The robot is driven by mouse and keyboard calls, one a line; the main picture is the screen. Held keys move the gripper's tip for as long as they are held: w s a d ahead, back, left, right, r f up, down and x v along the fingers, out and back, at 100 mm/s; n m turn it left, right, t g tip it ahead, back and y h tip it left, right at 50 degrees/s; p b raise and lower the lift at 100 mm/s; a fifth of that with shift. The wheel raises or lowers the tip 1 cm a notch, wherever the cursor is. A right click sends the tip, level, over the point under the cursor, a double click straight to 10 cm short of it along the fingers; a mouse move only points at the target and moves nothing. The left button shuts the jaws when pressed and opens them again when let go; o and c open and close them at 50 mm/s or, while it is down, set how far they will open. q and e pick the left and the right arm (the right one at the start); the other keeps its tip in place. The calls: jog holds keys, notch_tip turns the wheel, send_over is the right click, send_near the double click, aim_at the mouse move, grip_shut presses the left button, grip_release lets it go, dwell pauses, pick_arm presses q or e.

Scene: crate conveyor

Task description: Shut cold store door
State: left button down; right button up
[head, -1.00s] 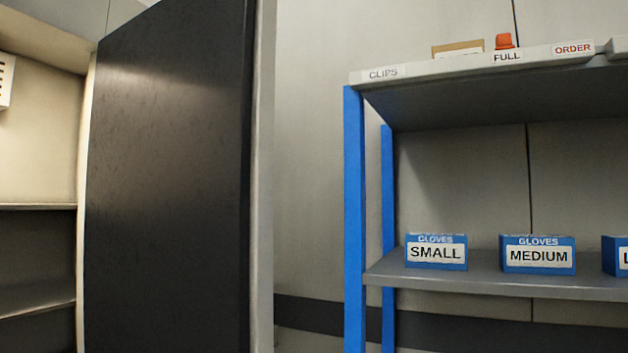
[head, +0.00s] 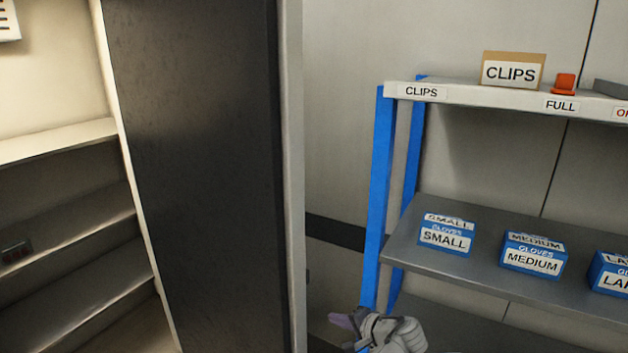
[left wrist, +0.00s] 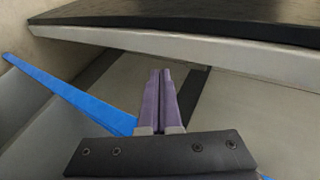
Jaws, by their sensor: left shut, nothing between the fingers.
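The cold store door (head: 205,170) is a tall dark panel with a pale edge. It stands open, with the lit shelves of the cold store (head: 70,200) showing on its left. My left gripper (head: 338,318) is low in the head view, just right of the door's pale edge and apart from it in the picture. In the left wrist view its purple fingers (left wrist: 161,75) are shut together and empty. The door (left wrist: 200,50) runs across the top of that view, beyond the fingertips. The door's lower end is out of the head view. My right gripper is not in view.
A blue-framed shelf unit (head: 382,180) stands right of the door, close to my left gripper. It holds glove boxes (head: 447,237), a clips box (head: 513,71) and an orange item (head: 564,83). Its blue post (left wrist: 70,95) also shows in the left wrist view.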

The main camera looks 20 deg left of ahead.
pick_arm(q)
jog(key=w+a+r+m+t+y+p, duration=0.1)
jog(key=w+r+t+y+p, duration=0.15)
jog(key=r+p, duration=1.1)
jog(key=w+a+r+m+t+y+p, duration=0.1)
jog(key=w+a+r+y+p, duration=0.35)
jog(key=r, duration=1.55)
jog(key=w+a+h+p, duration=0.1)
jog(key=w+a+h, duration=0.1)
jog(key=a, duration=0.4)
jog(key=shift+w, duration=0.75)
jog(key=shift+f+t, duration=0.15)
jog(key=shift+t, duration=0.1)
